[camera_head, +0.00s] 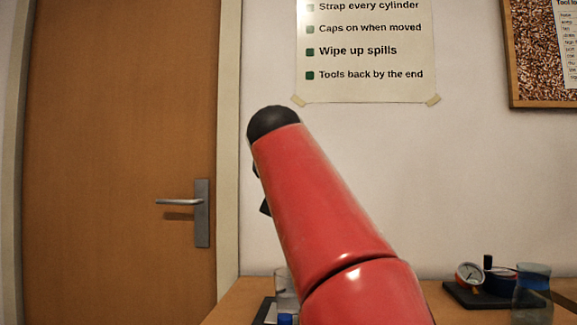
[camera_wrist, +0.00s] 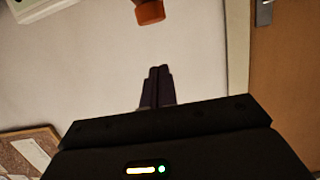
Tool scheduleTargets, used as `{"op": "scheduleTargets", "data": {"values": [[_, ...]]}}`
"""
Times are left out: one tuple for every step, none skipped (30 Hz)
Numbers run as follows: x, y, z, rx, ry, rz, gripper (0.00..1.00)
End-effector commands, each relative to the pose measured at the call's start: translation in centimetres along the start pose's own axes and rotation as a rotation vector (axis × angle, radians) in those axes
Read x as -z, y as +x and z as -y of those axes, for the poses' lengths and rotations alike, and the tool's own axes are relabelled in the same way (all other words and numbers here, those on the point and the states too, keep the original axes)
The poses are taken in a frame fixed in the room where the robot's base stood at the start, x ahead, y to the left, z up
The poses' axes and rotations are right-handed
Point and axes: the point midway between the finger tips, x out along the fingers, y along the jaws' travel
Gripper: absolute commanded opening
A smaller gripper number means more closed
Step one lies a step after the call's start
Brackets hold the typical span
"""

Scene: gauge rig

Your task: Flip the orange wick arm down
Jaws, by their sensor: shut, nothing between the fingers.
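An orange block-like piece (camera_wrist: 150,12) shows at the top edge of the wrist view, partly cut off. I cannot tell whether it is the wick arm. My gripper (camera_wrist: 158,70) is in the lower middle of that view, its two dark fingers together and empty. Its tips are apart from the orange piece in the picture. In the head view no orange wick arm can be made out, and my red arm covers the middle of the table. The gripper's fingers are not clear there.
In the head view a wooden table (camera_head: 240,302) runs along the bottom. At its right stand a round gauge (camera_head: 469,275) on a dark base and a glass jar (camera_head: 533,295). A clear cup (camera_head: 286,290) stands left of my arm. A door (camera_head: 120,150) is at left.

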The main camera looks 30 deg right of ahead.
Motion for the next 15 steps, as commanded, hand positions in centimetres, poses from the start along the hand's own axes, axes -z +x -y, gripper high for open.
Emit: {"op": "scheduleTargets", "data": {"values": [[0.1,1.1,-0.1,-0.003,0.0,0.001,0.0],[-0.7,1.2,-0.1,-0.001,0.001,0.002,0.0],[-1.6,1.2,-0.1,0.0,0.0,0.0,0.0],[-2.1,1.3,-0.1,0.0,0.0,0.001,0.0],[-2.5,1.4,-0.1,0.0,0.0,0.001,0.0],[-2.9,1.5,-0.1,0.0,0.0,0.001,0.0],[-3.1,1.6,-0.1,0.001,0.001,0.0,0.0],[-3.3,1.6,0.0,0.001,0.001,0.0,0.0],[-3.6,1.7,0.0,0.0,0.001,0.0,0.0],[-3.7,1.7,0.0,0.0,0.001,0.0,0.0],[-3.8,1.7,0.0,0.0,0.001,0.0,0.0],[-3.9,1.8,0.0,0.0,0.0,0.0,0.0],[-3.9,1.8,0.0,0.0,0.0,0.0,0.0],[-3.9,1.8,0.0,0.0,0.0,0.0,0.0],[-3.9,1.8,0.0,0.0,0.0,0.0,0.0]]}}
